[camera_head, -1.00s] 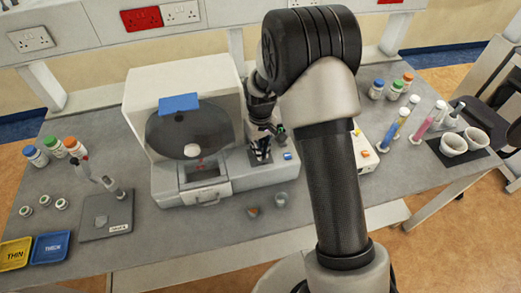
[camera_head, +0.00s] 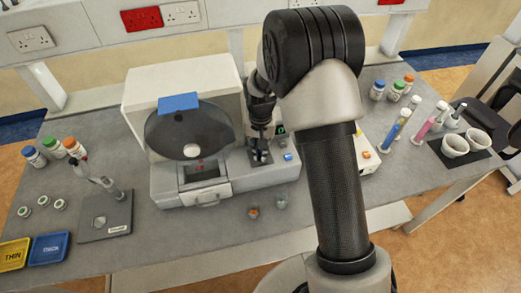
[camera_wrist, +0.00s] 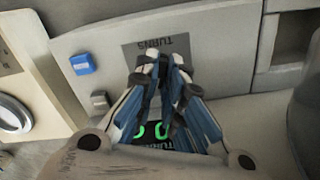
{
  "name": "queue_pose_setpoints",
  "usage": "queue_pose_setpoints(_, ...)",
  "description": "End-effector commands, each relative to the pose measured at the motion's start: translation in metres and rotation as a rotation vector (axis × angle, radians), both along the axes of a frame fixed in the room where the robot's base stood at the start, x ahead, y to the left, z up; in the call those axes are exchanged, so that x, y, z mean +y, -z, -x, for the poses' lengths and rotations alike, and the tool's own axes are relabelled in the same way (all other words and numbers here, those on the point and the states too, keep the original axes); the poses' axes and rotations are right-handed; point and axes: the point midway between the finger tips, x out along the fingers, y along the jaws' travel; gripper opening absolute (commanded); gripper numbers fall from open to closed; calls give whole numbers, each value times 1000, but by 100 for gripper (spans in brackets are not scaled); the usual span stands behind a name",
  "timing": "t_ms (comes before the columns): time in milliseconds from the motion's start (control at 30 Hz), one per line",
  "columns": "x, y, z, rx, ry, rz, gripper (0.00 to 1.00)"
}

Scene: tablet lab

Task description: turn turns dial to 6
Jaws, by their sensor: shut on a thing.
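The turns dial is hidden between my fingertips, on a dark panel marked TURNS (camera_wrist: 185,44) that appears upside down in the wrist view. My gripper (camera_wrist: 163,62) is shut on the dial, with its fingertips close together. In the head view my gripper (camera_head: 260,148) points down at the right part of the white machine (camera_head: 225,182). A display with green digits (camera_wrist: 162,130) lies behind my fingers in the wrist view. The fingers partly cover it, so I cannot read its full value.
A blue button (camera_wrist: 82,63) and a small grey switch (camera_wrist: 99,101) sit beside the panel. The machine's dark round lid (camera_head: 180,130) stands left of my gripper. Two small cups (camera_head: 281,202) stand on the bench in front. A box with an orange button (camera_head: 366,154) is at right.

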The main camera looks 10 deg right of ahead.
Motion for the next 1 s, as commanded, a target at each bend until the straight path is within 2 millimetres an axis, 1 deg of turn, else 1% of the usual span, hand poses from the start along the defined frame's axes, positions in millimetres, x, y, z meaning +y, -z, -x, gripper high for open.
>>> queue_pose_setpoints(500,0,0,0,0,19,0,0)
queue_pose_setpoints(533,0,0,0,0,19,0,10)
queue_pose_setpoints(800,0,0,0,0,19,0,28)
queue_pose_setpoints(1000,0,0,0,0,18,0,29)
